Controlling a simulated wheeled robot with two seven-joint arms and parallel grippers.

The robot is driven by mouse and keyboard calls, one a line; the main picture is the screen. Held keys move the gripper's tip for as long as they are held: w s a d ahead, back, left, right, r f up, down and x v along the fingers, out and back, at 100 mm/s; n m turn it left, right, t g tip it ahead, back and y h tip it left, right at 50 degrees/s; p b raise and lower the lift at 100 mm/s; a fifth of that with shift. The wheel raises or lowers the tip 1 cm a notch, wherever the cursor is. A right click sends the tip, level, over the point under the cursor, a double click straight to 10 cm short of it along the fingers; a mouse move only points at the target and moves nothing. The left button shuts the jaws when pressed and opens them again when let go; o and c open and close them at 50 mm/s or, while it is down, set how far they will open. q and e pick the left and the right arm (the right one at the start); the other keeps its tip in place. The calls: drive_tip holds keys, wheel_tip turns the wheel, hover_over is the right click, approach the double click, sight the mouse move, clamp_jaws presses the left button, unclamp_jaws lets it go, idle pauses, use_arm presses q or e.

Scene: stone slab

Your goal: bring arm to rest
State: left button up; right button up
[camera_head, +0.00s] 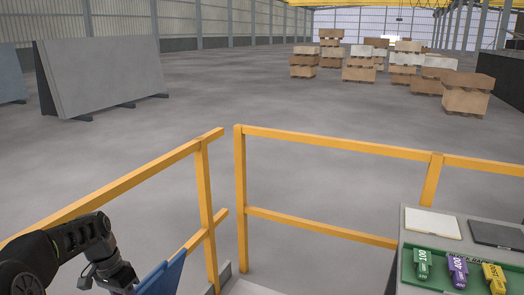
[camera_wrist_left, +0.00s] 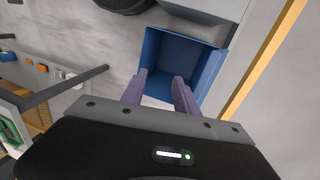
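My left arm comes in at the lower left of the head view, bent downward; its gripper is hidden below the frame there. In the left wrist view my left gripper (camera_wrist_left: 160,92) shows two purple-grey fingers standing apart with nothing between them. Beyond the fingertips is a blue open-topped bin (camera_wrist_left: 212,72), which looks empty. A part of a blue panel (camera_head: 163,274) shows beside the arm in the head view. My right gripper is in neither view.
Yellow railings (camera_head: 330,143) stand in front, with a gap between them. A grey bench (camera_head: 408,213) at the right bears a green tray (camera_head: 440,257) with green, purple and yellow numbered blocks. Stone slabs (camera_head: 105,75) and stacked crates (camera_head: 466,95) stand far off on open floor.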

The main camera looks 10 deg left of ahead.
use_arm(q)
drive_tip(key=s+d+f+n+h, duration=0.1)
drive_tip(key=s+d+f, duration=0.2)
drive_tip(key=d+f, duration=0.8)
drive_tip(key=s+d+f+n, duration=0.1)
drive_tip(key=s+d+f, duration=0.2)
drive_tip(key=d+f, duration=0.8)
drive_tip(key=s+d+f+n, duration=0.1)
drive_tip(key=s+d+f, duration=0.2)
drive_tip(key=s+d, duration=0.2)
drive_tip(key=s+d+f+n+t, duration=0.1)
drive_tip(key=s+d+f, duration=0.2)
drive_tip(key=s, duration=0.9)
drive_tip(key=d, duration=0.3)
drive_tip(key=shift+d+n+h, duration=0.25)
drive_tip(key=shift+n+h, duration=0.05)
drive_tip(key=shift+n, duration=0.1)
